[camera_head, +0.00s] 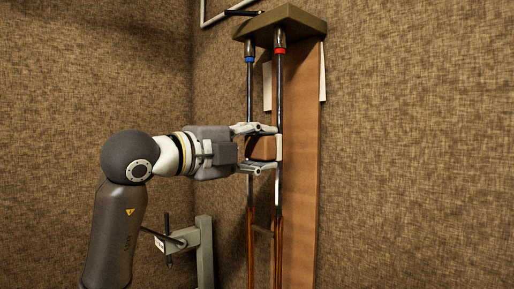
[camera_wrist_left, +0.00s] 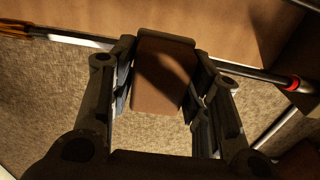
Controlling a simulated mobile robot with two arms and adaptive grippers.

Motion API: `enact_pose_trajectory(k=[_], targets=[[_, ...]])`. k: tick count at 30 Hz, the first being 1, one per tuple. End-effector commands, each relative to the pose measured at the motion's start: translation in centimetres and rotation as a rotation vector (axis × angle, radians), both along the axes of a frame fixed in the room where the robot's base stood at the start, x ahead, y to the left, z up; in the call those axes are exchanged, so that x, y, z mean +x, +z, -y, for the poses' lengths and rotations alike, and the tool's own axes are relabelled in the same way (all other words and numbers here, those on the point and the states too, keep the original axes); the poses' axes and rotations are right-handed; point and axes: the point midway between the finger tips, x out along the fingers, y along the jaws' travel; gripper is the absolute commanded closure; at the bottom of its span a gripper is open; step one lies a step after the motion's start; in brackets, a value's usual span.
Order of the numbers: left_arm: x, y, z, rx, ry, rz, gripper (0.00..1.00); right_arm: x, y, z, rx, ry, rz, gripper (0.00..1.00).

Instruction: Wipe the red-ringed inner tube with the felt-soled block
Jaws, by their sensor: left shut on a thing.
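The red-ringed inner tube (camera_head: 279,90) hangs upright from a dark bracket, dark above and copper-coloured below, with a pale stretch midway. Its red ring shows in the wrist view (camera_wrist_left: 293,84) at right. My left gripper (camera_head: 265,149) is shut on the brown felt-soled block (camera_head: 261,147), one finger above and one below. The block's pale sole edge is at the tube's middle; whether it touches is hard to tell. In the wrist view the block (camera_wrist_left: 165,78) sits between the fingers, and its far end hides part of the tube. My right gripper is not in view.
The blue-ringed tube (camera_head: 249,85) hangs just left, close to my gripper's fingers. A wooden board (camera_head: 303,150) stands behind the tubes under the bracket (camera_head: 288,22). A grey stand (camera_head: 204,245) with a dark rod is low, near my arm. Textured walls surround.

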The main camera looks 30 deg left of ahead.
Motion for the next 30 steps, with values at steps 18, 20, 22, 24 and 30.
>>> enact_pose_trajectory(k=[18,20,22,24,30], targets=[[0.6,0.1,0.2,0.0,-0.001,0.001,0.75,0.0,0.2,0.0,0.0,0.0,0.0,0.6],[0.7,0.1,0.2,0.0,-0.001,0.001,0.75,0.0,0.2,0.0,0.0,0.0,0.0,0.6],[0.8,0.1,0.3,0.0,-0.001,0.001,0.75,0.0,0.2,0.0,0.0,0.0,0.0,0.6],[0.9,0.1,0.3,0.0,-0.001,0.001,0.75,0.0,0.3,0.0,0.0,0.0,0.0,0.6],[1.3,0.1,0.5,-0.001,-0.001,0.0,0.75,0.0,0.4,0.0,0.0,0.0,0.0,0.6]])
